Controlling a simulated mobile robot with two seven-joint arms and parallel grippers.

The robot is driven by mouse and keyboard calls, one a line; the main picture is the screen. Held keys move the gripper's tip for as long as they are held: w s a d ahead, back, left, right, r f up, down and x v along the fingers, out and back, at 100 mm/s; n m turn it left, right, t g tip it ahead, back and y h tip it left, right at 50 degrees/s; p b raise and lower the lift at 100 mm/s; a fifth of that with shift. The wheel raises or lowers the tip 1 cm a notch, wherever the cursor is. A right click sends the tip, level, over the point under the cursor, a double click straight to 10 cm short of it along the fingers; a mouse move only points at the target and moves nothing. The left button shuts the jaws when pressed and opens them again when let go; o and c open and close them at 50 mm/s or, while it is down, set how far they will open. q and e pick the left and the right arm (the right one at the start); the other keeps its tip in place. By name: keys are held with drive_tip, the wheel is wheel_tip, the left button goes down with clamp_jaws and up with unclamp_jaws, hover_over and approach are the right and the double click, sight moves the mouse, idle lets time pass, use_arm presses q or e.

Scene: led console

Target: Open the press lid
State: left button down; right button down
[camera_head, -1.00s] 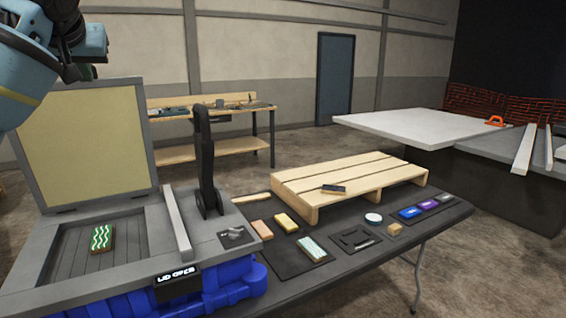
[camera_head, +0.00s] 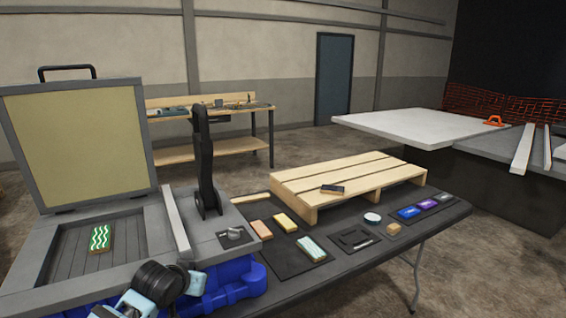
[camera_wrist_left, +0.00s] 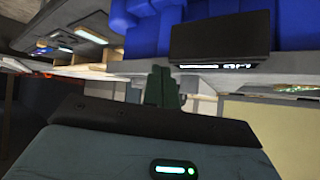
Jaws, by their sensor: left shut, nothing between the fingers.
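The press lid (camera_head: 78,145) stands upright and open at the back of the grey press (camera_head: 135,240), its yellowish inner face toward me. A black handle (camera_head: 67,70) is on its top edge. A green block with white wavy lines (camera_head: 100,239) lies in the press bed. My left arm is low in front of the press and covers the sign there. In the left wrist view, my left gripper (camera_wrist_left: 158,82) is shut and empty, below the dark display box (camera_wrist_left: 220,42) on the press front. My right gripper is not in view.
A tall black lever (camera_head: 205,165) stands right of the press bed. Blue parts (camera_head: 230,280) are under the press. The dark table (camera_head: 300,285) holds several coloured blocks and a wooden pallet (camera_head: 345,180). A workbench (camera_head: 215,150) stands behind.

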use_arm(q)
drive_tip(key=s+d+f+h, duration=0.2)
drive_tip(key=s+d+f, duration=0.1)
drive_tip(key=s+f, duration=1.85)
drive_tip(key=s, duration=0.8)
drive_tip(key=s+a+f+y, duration=0.1)
drive_tip(key=s+f, duration=0.2)
drive_tip(key=s, duration=0.7)
drive_tip(key=shift+s+a, duration=0.25)
drive_tip(key=shift+s, duration=0.15)
drive_tip(key=c, duration=1.4)
unclamp_jaws()
drive_tip(key=shift+c, duration=0.2)
drive_tip(key=shift+a, duration=0.1)
